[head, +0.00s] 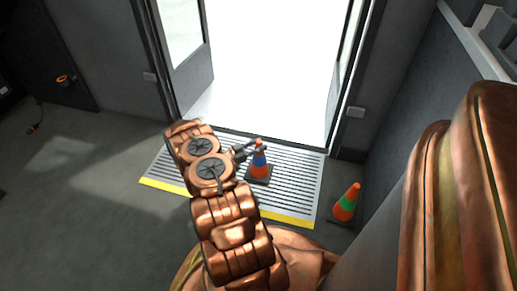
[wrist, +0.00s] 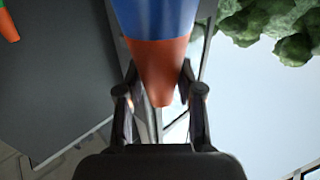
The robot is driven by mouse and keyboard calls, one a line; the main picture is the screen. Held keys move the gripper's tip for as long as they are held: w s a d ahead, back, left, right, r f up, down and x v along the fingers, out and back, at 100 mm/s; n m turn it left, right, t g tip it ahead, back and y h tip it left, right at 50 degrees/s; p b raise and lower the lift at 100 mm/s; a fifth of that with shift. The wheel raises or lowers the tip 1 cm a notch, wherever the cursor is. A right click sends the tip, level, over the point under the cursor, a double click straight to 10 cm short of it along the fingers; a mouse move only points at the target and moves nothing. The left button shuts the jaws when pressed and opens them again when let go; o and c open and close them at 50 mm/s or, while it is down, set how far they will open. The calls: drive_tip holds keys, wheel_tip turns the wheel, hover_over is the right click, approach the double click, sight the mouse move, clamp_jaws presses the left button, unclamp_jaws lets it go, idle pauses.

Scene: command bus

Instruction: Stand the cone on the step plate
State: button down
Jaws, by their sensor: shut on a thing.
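An orange cone with a blue band (head: 260,172) and a dark square base is upright over the step plate (head: 300,203), a ribbed metal plate with a yellow front edge. I cannot tell whether its base touches the plate. My gripper (head: 256,148) is shut on the cone near its top, coming in from the left. In the wrist view, the cone's orange tip (wrist: 160,72) sits between the two fingers of my gripper (wrist: 160,92), with the blue band beyond it. The cone's base is out of that view.
A second orange cone with a green band (head: 346,205) stands on the floor right of the plate, near the wall. The bright open doorway (head: 268,70) lies behind the plate, with a door leaf (head: 190,55) at its left. The floor at left is mostly clear.

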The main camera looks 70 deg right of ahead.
drive_tip(key=shift+w, duration=0.1)
drive_tip(key=shift+f, duration=0.1)
drive_tip(key=c, duration=0.7)
unclamp_jaws()
drive_tip(key=shift+w+a+p, duration=0.3)
drive_tip(key=shift+a+p, duration=0.05)
drive_tip(key=shift+a, duration=0.05)
drive_tip(key=p+v, duration=0.3)
drive_tip(key=v, duration=0.8)
